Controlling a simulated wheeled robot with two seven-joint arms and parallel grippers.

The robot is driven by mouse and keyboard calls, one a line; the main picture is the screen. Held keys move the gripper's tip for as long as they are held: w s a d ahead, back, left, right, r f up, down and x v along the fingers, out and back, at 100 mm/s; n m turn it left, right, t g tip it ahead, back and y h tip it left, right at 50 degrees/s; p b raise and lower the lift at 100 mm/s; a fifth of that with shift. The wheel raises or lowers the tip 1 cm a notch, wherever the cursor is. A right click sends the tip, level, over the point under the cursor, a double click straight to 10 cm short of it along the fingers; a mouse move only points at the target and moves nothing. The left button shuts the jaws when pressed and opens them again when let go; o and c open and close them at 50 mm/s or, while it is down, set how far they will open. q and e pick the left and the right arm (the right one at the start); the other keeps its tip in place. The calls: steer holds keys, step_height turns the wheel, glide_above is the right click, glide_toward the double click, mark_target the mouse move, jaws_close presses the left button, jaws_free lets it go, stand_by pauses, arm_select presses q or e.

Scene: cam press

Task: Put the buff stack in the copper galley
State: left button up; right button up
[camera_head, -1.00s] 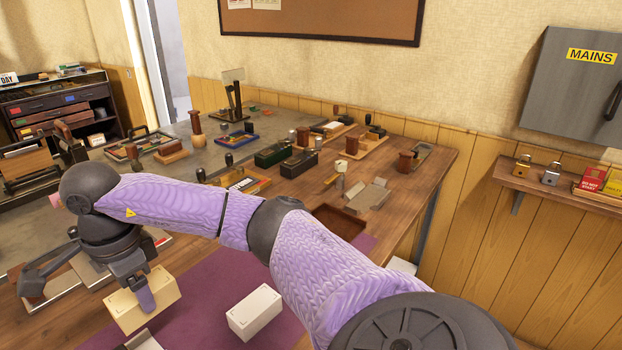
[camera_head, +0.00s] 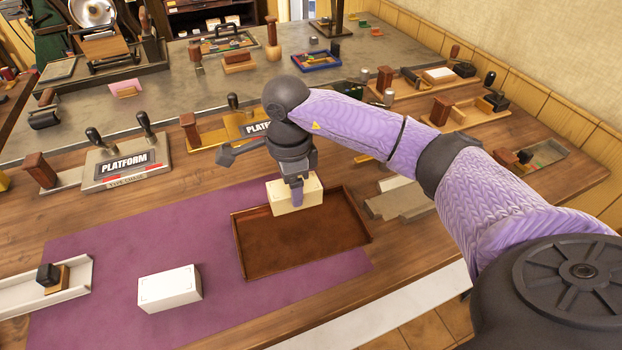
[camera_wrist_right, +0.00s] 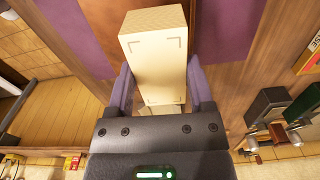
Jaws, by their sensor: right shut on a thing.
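The buff stack (camera_head: 294,194) is a cream block held in my right gripper (camera_head: 297,190), near the far rim of the copper galley (camera_head: 296,265), a shallow brown-copper tray on the purple mat. In the right wrist view the buff stack (camera_wrist_right: 155,55) sits between the two purple fingers of the right gripper (camera_wrist_right: 160,85). I cannot tell whether the stack touches the tray. My left gripper is not in view.
A white stack (camera_head: 169,288) lies on the purple mat (camera_head: 100,250) left of the tray. A stamp (camera_head: 52,277) stands in a pale galley at the lower left. Grey pieces (camera_head: 397,200) lie right of the tray.

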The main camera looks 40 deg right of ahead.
step_height(320, 180, down, 6)
steer(key=shift+a+r+b, duration=0.1)
steer(key=shift+r+b, duration=0.1)
steer(key=shift+b, duration=0.3)
steer(key=shift+r, duration=0.1)
steer(key=o, duration=1.3)
steer(key=shift+o, duration=0.2)
step_height(320, 180, up, 12)
steer(key=p, duration=0.2)
steer(key=shift+p, duration=0.3)
